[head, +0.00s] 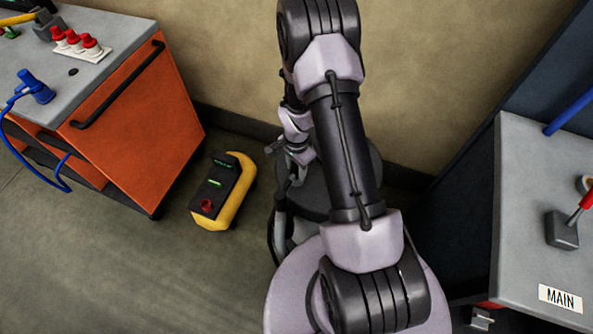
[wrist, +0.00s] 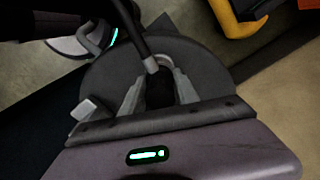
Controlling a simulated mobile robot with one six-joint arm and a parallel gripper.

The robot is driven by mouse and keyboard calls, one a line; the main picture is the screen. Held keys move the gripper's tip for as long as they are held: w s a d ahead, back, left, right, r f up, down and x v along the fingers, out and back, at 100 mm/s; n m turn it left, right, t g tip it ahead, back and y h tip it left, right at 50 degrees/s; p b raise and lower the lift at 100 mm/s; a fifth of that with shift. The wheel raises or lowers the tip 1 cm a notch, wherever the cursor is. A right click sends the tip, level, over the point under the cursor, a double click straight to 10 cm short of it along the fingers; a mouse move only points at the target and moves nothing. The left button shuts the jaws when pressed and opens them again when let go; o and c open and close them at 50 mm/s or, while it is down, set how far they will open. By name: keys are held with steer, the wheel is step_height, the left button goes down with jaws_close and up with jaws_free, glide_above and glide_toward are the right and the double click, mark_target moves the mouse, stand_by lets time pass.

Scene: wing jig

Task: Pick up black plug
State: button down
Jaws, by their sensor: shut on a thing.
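My gripper (head: 296,172) hangs at the end of my folded arm, low in front of the back wall in the head view. The wrist view shows its two grey fingers (wrist: 160,97) closed around a dark object, which looks like the black plug (wrist: 160,92). Only a small part of the plug shows between the fingers. A dark tube with a pale tip reaches down beside it in the wrist view. In the head view the plug cannot be made out behind the arm.
A yellow-and-black device (head: 240,198) with a red button stands on the floor. An orange cabinet (head: 150,125) at left bears red plugs (head: 75,41) and a blue plug (head: 37,88) with its cable. A grey bench (head: 520,220) at right carries a MAIN label and red-handled lever (head: 564,230).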

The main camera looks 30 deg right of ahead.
step_height(320, 180, up, 13)
steer(key=p, duration=0.5)
stand_by(0.3)
